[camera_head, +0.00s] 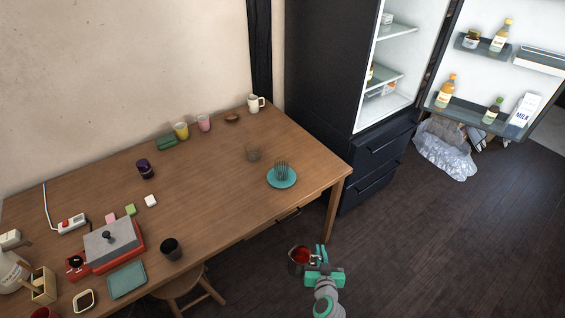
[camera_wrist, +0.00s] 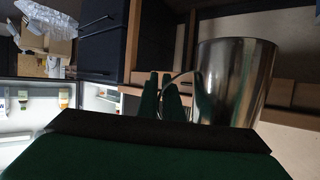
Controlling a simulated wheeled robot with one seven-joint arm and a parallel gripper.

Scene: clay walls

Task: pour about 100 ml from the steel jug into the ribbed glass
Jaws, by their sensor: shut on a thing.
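The steel jug (camera_head: 296,266) has red liquid showing in its top and appears roughly upright beyond the table's front right edge, over the floor. My gripper (camera_head: 317,263) is shut on the jug's handle side. In the wrist view the jug (camera_wrist: 238,82) fills the right part, and the green fingertips (camera_wrist: 172,98) are at its handle; the exact contact is partly hidden. A clear glass with vertical lines, which looks like the ribbed glass (camera_head: 282,171), stands on a teal plate (camera_head: 281,183) near the table's right end. It is well apart from the jug.
A second, faint clear glass (camera_head: 252,152) stands behind and left of the plate. A white mug (camera_head: 255,104) is at the table's back right corner. The wooden table (camera_head: 225,197) is bare in front of the plate. The open fridge (camera_head: 390,70) stands beyond. A stool (camera_head: 186,286) is at the front.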

